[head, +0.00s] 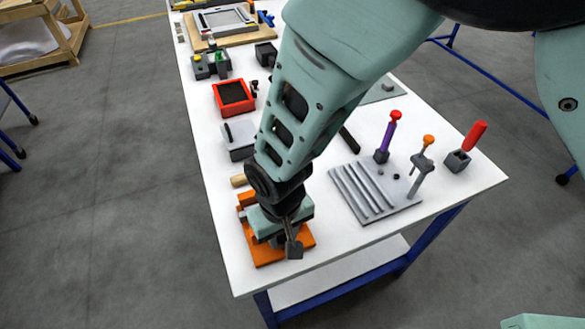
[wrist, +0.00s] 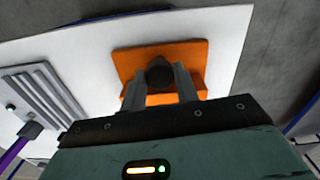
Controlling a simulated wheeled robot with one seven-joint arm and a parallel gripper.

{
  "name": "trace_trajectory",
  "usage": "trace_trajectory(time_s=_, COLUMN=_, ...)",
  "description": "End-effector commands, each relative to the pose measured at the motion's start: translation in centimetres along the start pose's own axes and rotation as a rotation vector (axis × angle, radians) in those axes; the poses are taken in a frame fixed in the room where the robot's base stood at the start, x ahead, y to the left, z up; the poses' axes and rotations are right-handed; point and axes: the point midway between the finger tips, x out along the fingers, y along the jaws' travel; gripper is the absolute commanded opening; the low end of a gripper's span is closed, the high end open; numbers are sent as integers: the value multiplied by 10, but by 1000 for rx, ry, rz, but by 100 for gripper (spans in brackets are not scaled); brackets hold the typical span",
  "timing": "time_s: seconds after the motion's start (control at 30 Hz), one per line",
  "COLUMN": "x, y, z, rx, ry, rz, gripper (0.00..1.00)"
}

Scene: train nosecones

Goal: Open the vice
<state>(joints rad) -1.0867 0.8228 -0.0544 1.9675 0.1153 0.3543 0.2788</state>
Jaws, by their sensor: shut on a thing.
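The orange vice (head: 270,253) sits on the white table near its front left corner. My gripper hides much of it in the head view. In the wrist view its orange body (wrist: 190,52) lies straight ahead of the fingers. My gripper (wrist: 160,78) is shut on a dark round knob (wrist: 160,72) of the vice, with one grey finger on each side of it. How far apart the vice jaws are cannot be seen.
A grey ribbed plate (head: 362,195) lies right of the vice. A grey box (head: 238,138) and red tray (head: 233,95) are farther back. The table's front edge is close to the vice.

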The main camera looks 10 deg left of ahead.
Motion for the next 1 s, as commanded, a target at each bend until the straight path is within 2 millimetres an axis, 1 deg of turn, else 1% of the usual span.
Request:
trace_trajectory(time_s=0.3, x=0, y=0, z=-1, rx=-298, ry=2, rz=-1, gripper=8)
trace_trajectory(time_s=0.6, x=0, y=0, z=-1, rx=-528, ry=2, rz=0, gripper=8)
trace_trajectory(time_s=0.8, x=-1, y=0, z=-1, rx=-626, ry=4, rz=0, gripper=8)
trace_trajectory(time_s=1.0, x=-1, y=-1, z=-2, rx=-642, ry=7, rz=0, gripper=8)
